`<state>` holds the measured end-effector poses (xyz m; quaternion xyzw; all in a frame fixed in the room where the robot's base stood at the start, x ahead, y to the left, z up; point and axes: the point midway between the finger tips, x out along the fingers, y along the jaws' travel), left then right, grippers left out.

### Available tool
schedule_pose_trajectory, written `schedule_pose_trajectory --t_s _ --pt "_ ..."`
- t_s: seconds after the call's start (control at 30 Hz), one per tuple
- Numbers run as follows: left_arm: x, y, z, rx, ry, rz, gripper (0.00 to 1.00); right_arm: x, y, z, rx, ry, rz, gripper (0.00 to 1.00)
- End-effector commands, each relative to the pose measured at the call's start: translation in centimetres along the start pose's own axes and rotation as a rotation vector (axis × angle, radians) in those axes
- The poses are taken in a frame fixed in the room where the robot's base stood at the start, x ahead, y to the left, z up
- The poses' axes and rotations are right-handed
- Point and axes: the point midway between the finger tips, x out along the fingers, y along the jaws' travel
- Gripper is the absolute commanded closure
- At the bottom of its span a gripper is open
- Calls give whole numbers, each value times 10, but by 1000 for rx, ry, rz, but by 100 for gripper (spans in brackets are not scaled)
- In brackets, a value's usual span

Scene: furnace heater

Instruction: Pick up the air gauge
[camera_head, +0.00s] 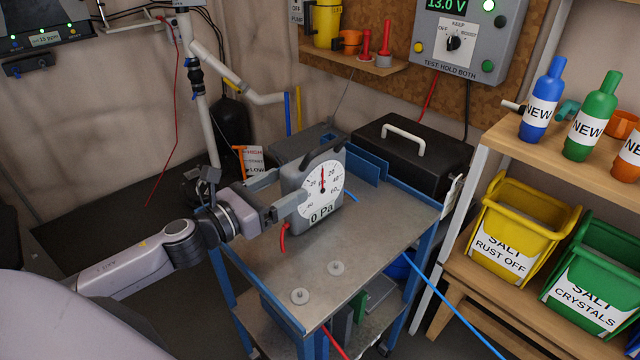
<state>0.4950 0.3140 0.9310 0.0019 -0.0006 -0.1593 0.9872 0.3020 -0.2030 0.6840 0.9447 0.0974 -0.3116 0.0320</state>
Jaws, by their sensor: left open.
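My left gripper (279,192) comes in from the left and is open at the gauge's left side. My right gripper is not in view.
A red hose (284,238) hangs at the gauge's lower left. A black case (412,155) stands behind. A wooden shelf (525,150) with bottles and salt bins is at right. The cart's front right is clear.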

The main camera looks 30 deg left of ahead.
Motion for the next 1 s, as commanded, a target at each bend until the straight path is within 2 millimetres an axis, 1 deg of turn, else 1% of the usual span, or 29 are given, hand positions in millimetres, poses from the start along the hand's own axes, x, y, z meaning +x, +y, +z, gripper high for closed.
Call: schedule_pose_trajectory --t_s 0.1,0.33,0.6,0.7,0.83,1.0 --pt "9 0 1 -3 -2 1 23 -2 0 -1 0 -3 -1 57" --pt "22 0 0 -4 -1 1 23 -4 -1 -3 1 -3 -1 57" --pt "52 1 -3 -4 -1 1 23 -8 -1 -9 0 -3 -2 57" --pt "60 0 -4 -5 -1 0 23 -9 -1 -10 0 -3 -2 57" --pt "64 0 -5 -4 1 -1 23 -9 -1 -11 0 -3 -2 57" --pt "65 0 -5 -4 1 -1 23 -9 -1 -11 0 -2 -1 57"
